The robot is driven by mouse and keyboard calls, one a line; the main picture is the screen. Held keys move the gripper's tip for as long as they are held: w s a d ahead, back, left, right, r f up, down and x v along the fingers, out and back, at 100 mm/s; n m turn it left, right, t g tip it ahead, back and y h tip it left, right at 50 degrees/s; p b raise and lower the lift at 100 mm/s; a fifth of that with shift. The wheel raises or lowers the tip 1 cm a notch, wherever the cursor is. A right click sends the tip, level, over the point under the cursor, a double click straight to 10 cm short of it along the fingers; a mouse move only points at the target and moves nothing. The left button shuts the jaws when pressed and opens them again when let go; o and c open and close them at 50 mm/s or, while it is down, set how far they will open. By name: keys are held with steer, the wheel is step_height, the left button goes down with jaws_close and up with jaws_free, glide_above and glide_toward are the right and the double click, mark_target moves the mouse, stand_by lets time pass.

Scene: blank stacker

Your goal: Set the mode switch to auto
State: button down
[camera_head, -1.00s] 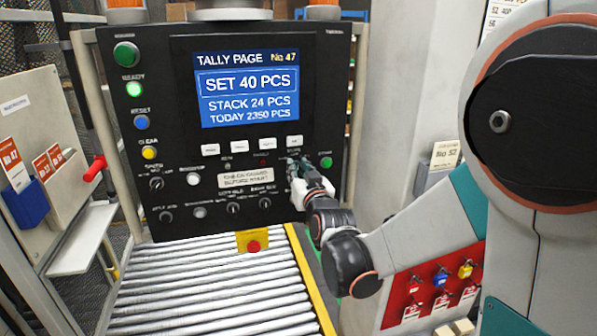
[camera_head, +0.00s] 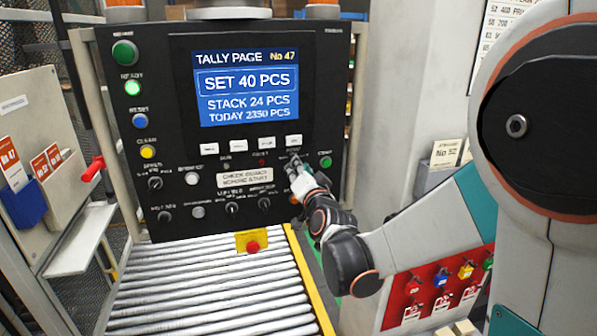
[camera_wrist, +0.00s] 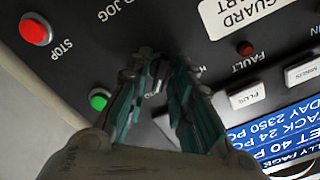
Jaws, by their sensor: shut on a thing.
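The black control panel (camera_head: 150,215) stands ahead with its selector knobs, buttons and screen. My gripper (camera_head: 294,163) is at the panel's right side, below the row of white keys and left of the green button (camera_head: 326,162). In the wrist view my gripper's two teal-sided fingers (camera_wrist: 158,76) point at the panel and are shut on a small control there. This looks like the mode switch; the fingers cover most of it, so its pointer position cannot be read.
In the wrist view a red stop button (camera_wrist: 35,29) and a fault lamp (camera_wrist: 246,48) lie near the fingers. The roller conveyor (camera_head: 200,300) with a yellow-boxed red button (camera_head: 252,246) is below the panel. A red lockout board (camera_head: 400,300) is at right.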

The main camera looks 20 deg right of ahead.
stand_by(0.4)
steer(key=c, duration=1.7)
jaws_free()
steer(key=shift+s, duration=0.1)
steer(key=s, duration=1.2)
